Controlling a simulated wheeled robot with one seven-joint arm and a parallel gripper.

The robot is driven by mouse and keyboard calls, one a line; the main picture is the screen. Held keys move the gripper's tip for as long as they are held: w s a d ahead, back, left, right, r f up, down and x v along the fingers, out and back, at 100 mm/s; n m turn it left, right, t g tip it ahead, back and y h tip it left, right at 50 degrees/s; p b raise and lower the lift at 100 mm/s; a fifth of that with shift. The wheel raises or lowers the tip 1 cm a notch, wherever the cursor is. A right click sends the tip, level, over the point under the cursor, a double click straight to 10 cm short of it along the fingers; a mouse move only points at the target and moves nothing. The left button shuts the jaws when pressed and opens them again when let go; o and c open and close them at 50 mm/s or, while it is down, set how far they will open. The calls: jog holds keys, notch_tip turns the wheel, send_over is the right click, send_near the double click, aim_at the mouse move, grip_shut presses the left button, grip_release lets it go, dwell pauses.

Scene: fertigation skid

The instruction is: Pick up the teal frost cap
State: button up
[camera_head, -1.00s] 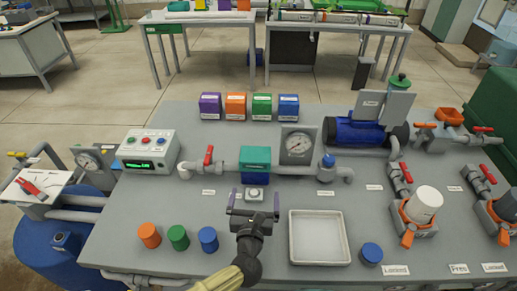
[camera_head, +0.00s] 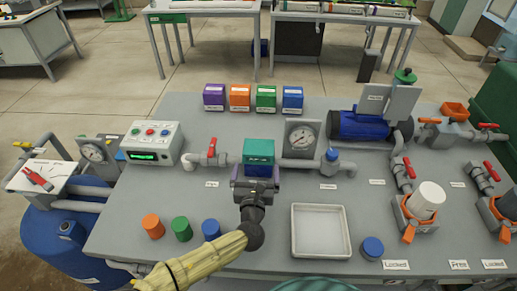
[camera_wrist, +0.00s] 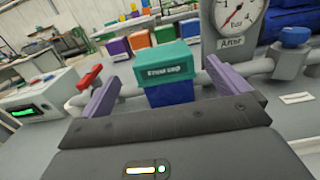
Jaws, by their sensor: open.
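The teal frost cap (camera_head: 259,149) sits on top of a blue block on the pipe in the middle of the skid. It also shows in the wrist view (camera_wrist: 162,62), with lettering on its front face, above the blue body (camera_wrist: 168,92). My gripper (camera_head: 254,182) is just in front of the cap in the head view. In the wrist view its two purple fingers (camera_wrist: 160,82) stand open, one to the left and one to the right of the blue body. The fingers appear lower than the cap, and nothing is visibly held between them.
A pressure gauge (camera_head: 300,138) stands right of the cap. A red-handled valve (camera_head: 211,150) and a control box (camera_head: 152,143) are to the left. Coloured boxes (camera_head: 239,97) stand behind. An empty white tray (camera_head: 320,252) and several small coloured caps (camera_head: 182,230) are in front.

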aim_at(259, 146)
jog(key=w+p, duration=0.1)
jog(key=w, duration=0.5)
jog(key=shift+w+f, duration=0.1)
jog(key=shift+w, duration=0.3)
jog(key=shift+s+a, duration=0.3)
jog(key=shift+s, duration=0.05)
jog(key=shift+w+d, duration=0.1)
jog(key=shift+d, duration=0.1)
jog(key=w, duration=0.1)
jog(key=w+p, duration=0.1)
jog(key=w, duration=0.2)
jog(key=shift+w+d+f, duration=0.35)
jog(key=shift+f, duration=0.05)
jog(key=shift+w+a, duration=0.1)
jog(key=shift+w, duration=0.1)
jog(key=shift+w, duration=0.1)
jog(key=c, duration=0.6)
